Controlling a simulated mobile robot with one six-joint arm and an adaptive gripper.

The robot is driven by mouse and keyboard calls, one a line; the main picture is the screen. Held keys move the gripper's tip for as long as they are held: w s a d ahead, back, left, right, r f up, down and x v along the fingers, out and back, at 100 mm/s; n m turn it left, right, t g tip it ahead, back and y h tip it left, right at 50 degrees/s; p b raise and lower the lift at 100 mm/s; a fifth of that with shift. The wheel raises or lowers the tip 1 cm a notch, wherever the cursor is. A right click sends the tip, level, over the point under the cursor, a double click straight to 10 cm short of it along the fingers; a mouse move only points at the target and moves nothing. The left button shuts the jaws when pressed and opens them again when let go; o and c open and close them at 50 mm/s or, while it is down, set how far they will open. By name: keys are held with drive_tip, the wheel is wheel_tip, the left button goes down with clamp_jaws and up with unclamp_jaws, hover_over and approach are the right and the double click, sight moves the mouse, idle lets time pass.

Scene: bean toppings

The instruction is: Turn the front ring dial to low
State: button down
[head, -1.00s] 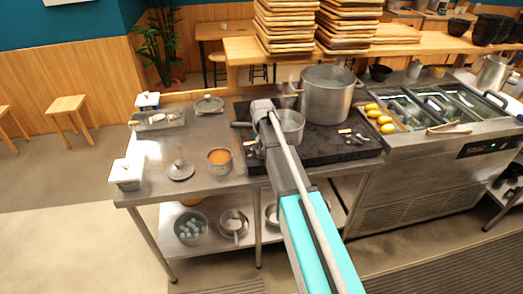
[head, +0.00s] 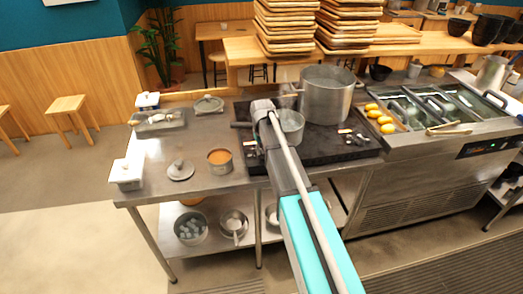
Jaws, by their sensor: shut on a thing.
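The stove (head: 330,152) is a black hob on the steel counter. Small light dials (head: 352,137) show at its right part, and another pale dial-like spot lies by my arm on the left. My arm reaches over the front edge, its wrist (head: 262,108) beside the small pan. My gripper (head: 257,147) points down at the hob's left front, mostly hidden by my arm. It is shut on a dial there; the dial's setting cannot be read.
A small steel pan (head: 291,124) and a large pot (head: 326,95) stand on the hob. An orange-filled pot (head: 219,161), a lid (head: 180,170) and a white container (head: 127,174) stand on the counter at left. A fryer (head: 440,105) is at right.

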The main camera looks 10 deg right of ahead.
drive_tip(key=shift+n, duration=1.1)
drive_tip(key=c, duration=0.6)
unclamp_jaws()
drive_tip(key=shift+m, duration=0.4)
